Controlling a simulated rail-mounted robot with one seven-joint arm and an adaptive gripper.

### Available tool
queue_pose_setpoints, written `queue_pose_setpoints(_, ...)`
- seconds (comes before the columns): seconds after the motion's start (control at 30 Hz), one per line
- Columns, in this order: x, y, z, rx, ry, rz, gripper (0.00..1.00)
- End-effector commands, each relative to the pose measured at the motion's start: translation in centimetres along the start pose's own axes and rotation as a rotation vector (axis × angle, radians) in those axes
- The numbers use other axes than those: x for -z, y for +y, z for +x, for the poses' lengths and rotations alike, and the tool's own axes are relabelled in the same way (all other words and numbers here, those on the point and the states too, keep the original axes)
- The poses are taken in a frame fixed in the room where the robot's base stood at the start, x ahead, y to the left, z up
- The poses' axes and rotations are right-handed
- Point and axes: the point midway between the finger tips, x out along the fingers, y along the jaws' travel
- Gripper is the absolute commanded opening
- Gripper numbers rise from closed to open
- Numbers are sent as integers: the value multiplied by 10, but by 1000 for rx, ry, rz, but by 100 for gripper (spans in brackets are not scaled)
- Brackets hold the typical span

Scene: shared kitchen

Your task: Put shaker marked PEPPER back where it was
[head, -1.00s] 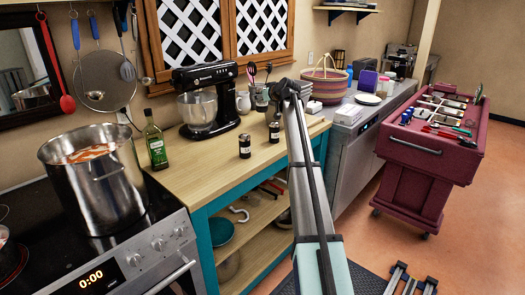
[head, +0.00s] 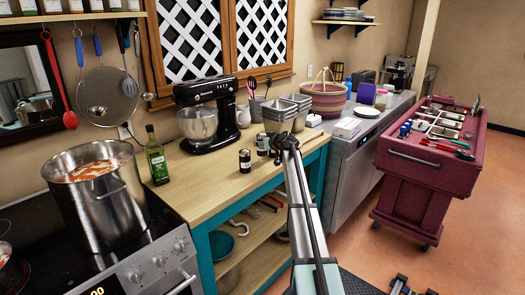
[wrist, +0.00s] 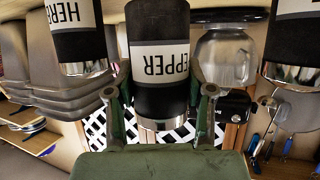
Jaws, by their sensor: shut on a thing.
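The shaker marked PEPPER (wrist: 160,70) is between my gripper's fingers (wrist: 161,97) in the wrist view. Its label reads upside down there, with the letters EPPER showing. In the head view the dark shaker (head: 262,144) is beside my gripper (head: 275,145), over the wooden counter. A shaker with HERB on its label (wrist: 73,35) is at the left of the wrist view, and another dark shaker (wrist: 295,45) at the right. In the head view one shaker (head: 245,160) stands just left of the held one. I cannot tell whether the held shaker touches the counter.
The wooden counter (head: 205,185) is bare in front of the shakers. A green bottle (head: 156,155) and a pot (head: 95,195) are to the left.

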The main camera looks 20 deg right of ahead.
Motion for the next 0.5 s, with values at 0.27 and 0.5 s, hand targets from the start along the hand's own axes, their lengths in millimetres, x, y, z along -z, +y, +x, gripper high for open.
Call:
queue_pose_setpoints(0.27,-24,0,10,0,-1,2,3)
queue_pose_setpoints(0.5,-40,0,17,-1,1,0,3)
